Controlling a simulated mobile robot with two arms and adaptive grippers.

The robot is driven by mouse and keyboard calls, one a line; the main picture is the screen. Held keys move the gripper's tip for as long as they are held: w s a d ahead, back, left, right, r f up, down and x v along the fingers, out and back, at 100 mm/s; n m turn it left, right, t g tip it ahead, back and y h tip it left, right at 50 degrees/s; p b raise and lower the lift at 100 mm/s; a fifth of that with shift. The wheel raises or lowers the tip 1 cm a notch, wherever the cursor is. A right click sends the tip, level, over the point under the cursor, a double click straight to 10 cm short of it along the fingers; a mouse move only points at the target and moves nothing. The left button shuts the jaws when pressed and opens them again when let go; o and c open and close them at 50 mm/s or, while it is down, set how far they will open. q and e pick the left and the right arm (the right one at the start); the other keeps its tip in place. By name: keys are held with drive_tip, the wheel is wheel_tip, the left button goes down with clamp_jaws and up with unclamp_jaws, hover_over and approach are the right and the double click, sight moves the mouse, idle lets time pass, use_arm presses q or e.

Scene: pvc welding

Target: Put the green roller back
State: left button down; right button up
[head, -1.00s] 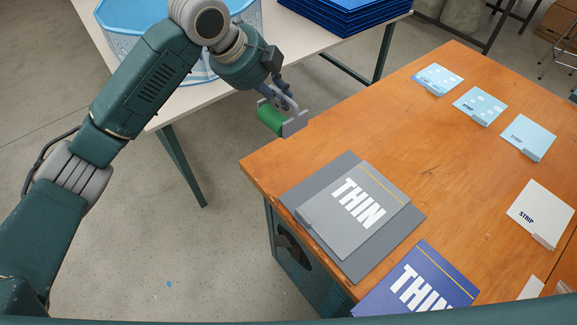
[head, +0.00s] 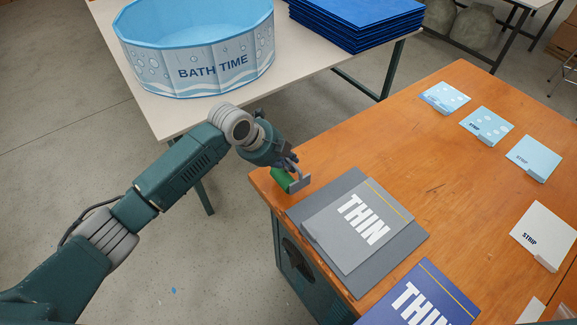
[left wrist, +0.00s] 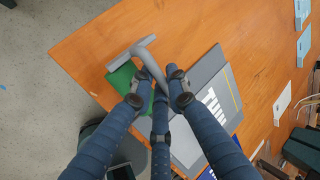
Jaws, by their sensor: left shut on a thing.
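The green roller (head: 281,181) with its grey frame is at the near left corner of the wooden table, beside the grey THIN sheets (head: 349,226). My left gripper (head: 289,165) is shut on the roller's grey handle. In the left wrist view the fingers (left wrist: 158,84) close around the handle, and the green sleeve (left wrist: 124,77) shows to their left, partly hidden by a finger. I cannot tell whether the roller touches the tabletop. My right gripper is not in view.
The wooden table (head: 420,160) also holds a blue THIN sheet (head: 423,296) and several STRIP cards (head: 534,157). A white table (head: 300,83) behind carries a blue BATH TIME pool (head: 195,55) and a stack of blue sheets (head: 356,30). The table's middle is clear.

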use_arm(q)
drive_tip(key=shift+f, duration=1.25)
drive_tip(key=shift+f, duration=0.1)
drive_tip(key=c, duration=1.7)
unclamp_jaws()
drive_tip(key=shift+s+a+r, duration=0.1)
drive_tip(key=shift+a+r, duration=0.1)
drive_tip(key=shift+r, duration=0.2)
drive_tip(key=b+v, duration=0.1)
drive_tip(key=v, duration=1)
drive_tip(key=shift+r, duration=0.1)
